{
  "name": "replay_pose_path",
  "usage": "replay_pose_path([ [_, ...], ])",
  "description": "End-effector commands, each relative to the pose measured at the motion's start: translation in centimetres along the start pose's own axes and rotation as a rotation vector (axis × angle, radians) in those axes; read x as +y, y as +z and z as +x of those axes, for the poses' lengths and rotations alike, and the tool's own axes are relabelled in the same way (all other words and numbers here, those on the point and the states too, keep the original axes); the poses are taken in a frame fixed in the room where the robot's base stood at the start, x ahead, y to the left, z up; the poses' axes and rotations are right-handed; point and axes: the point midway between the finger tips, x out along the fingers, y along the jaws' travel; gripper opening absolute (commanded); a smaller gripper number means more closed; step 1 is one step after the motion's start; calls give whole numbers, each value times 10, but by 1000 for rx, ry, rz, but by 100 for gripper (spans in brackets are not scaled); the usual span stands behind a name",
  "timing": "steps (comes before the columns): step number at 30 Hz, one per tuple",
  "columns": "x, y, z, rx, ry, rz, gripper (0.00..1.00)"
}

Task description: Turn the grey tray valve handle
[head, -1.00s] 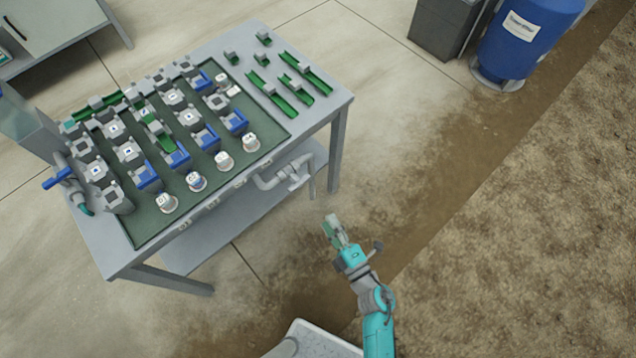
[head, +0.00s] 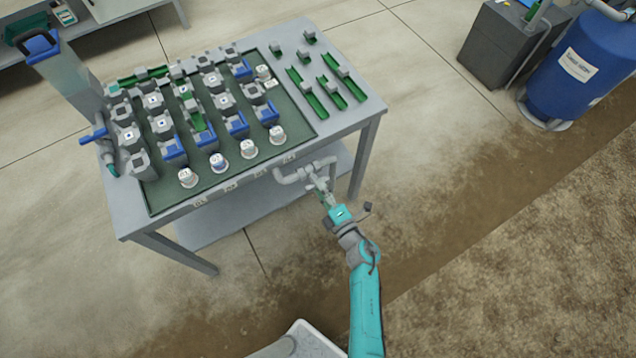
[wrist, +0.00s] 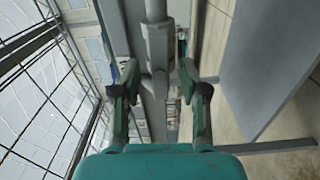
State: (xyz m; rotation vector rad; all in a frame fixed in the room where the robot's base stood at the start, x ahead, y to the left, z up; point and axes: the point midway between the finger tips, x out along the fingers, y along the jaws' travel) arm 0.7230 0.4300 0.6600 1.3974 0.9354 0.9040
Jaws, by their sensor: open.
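The grey tray valve (head: 318,178) sits on a grey pipe under the front edge of the bench, towards its right end. My gripper (head: 325,196) is at this valve in the head view and overlaps its lower part, so the handle is hard to make out there. In the wrist view, a grey bar with a blocky end (wrist: 155,50), which looks like the valve handle, lies between the two fingers of my gripper (wrist: 160,88). The fingers are apart, with a visible gap on each side of the bar.
The grey bench (head: 350,110) carries a green tray (head: 285,160) with several blocks and white-capped cups. A blue-handled valve (head: 95,135) is at its left end. A lower shelf (head: 240,212) is below. A blue tank (head: 575,75) stands at right. Floor right of the bench is clear.

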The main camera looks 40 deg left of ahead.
Motion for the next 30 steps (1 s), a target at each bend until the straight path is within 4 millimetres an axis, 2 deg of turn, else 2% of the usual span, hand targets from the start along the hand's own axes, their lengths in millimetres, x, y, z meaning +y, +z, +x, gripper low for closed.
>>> replay_pose_path([
  [6,0,0,20,1,0,0,44],
  [16,0,0,22,-1,0,1,44],
  [17,0,0,22,-1,0,0,39],
  [21,0,0,22,-1,0,0,4],
  [22,0,0,22,-1,0,0,0],
  [30,0,0,22,-1,0,13,0],
])
